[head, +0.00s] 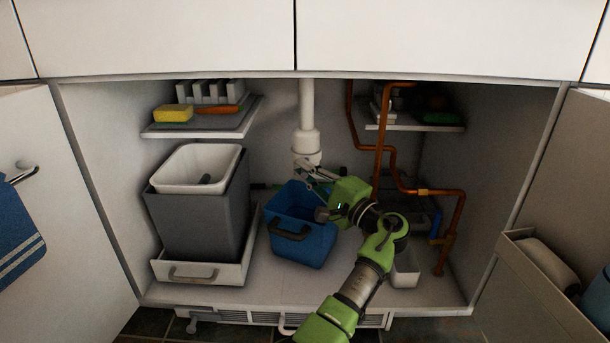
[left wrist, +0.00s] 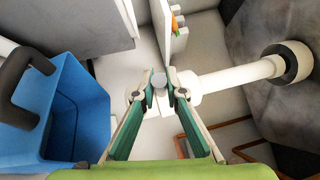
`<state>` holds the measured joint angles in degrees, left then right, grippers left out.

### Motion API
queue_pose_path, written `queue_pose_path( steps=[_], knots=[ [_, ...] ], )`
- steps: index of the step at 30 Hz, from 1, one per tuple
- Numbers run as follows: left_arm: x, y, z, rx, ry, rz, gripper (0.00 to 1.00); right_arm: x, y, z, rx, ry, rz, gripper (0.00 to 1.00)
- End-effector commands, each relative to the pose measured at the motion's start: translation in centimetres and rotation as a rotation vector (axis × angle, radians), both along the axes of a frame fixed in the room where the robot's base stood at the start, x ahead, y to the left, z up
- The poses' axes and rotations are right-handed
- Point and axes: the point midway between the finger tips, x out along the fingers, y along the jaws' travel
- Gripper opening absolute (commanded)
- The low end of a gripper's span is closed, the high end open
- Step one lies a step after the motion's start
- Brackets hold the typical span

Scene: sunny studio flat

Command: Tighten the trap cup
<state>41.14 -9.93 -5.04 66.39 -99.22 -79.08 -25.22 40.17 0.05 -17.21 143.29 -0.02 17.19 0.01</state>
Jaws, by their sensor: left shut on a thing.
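The white trap cup (head: 307,157) hangs at the lower end of the white drain pipe (head: 306,110) under the sink. My left gripper (head: 308,170) reaches up to it from the lower right, above the blue bucket. In the left wrist view, the fingers of my left gripper (left wrist: 161,92) stand on both sides of the cup, with a grey round end (left wrist: 159,79) showing between the tips. The gripper is shut on the cup. The fingers partly hide the cup, and its thread cannot be seen. My right gripper is in neither view.
A blue bucket (head: 311,216) stands right below the cup; it also shows in the left wrist view (left wrist: 75,115). A grey bin (head: 197,222) stands left. Copper pipes (head: 427,192) run close by on the right. Shelves flank the pipe, and open doors bound both sides.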

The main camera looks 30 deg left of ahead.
Motion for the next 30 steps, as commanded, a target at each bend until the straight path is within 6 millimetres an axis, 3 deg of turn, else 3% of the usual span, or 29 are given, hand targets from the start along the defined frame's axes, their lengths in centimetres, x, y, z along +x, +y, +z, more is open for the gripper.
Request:
queue_pose_path(
  steps=[16,17,18,30],
  knots=[
    [0.04,-0.06,-0.11,-0.002,0.001,0.019,0.0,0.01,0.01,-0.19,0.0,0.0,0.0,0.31],
    [0.05,-0.06,-0.11,-0.002,0.001,0.019,0.19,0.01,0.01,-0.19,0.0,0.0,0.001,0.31],
    [0.05,-0.05,-0.11,-0.002,0.001,0.019,0.29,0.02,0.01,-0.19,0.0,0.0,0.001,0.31],
    [-0.07,-0.4,-0.14,-0.001,0.001,0.019,0.29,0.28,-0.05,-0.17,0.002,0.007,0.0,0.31]
  ],
)
